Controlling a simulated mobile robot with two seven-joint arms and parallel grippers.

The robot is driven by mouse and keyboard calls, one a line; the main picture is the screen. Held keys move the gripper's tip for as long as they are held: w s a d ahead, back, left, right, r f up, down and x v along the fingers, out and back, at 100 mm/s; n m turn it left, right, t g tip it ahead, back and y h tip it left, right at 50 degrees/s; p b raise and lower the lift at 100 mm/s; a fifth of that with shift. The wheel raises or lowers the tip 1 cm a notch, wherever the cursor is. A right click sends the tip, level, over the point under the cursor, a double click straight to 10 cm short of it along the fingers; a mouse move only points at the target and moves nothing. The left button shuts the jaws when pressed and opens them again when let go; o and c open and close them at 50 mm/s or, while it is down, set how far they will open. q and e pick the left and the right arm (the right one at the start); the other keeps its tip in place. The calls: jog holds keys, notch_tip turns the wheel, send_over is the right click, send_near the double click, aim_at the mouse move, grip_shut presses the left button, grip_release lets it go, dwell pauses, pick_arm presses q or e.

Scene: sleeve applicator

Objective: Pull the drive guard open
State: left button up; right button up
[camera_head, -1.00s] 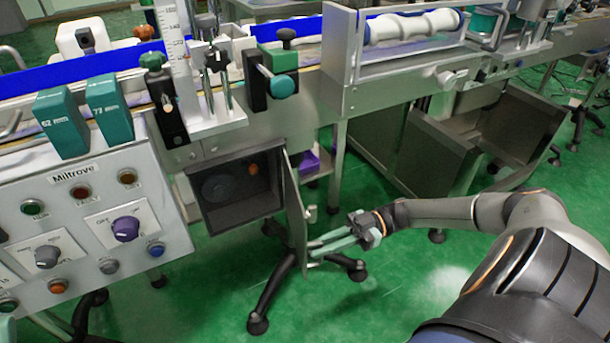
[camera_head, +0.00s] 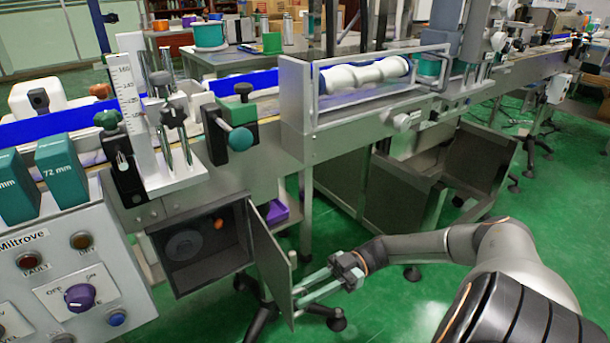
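The drive guard (camera_head: 270,264) is a grey metal door hinged on the box under the conveyor. It stands swung out, and the dark interior of the drive box (camera_head: 203,246) shows to its left. A small light knob (camera_head: 293,257) shows near the guard's free edge. My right gripper (camera_head: 302,287) is at that edge, below the knob. Its two teal fingers are spread with a gap between them and nothing visible in it. I cannot tell whether the fingertips touch the guard. My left gripper is not in view.
A control panel (camera_head: 52,275) with knobs and buttons stands at the left. The conveyor with a blue rail (camera_head: 255,82) runs above the guard. Green floor (camera_head: 400,305) is open around my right arm.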

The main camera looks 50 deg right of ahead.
jog(key=shift+d, duration=0.1)
jog(key=b+v, duration=0.2)
jog(key=v, duration=1)
jog(key=shift+d, duration=0.15)
dwell(0.4)
jog(key=shift+d, duration=0.1)
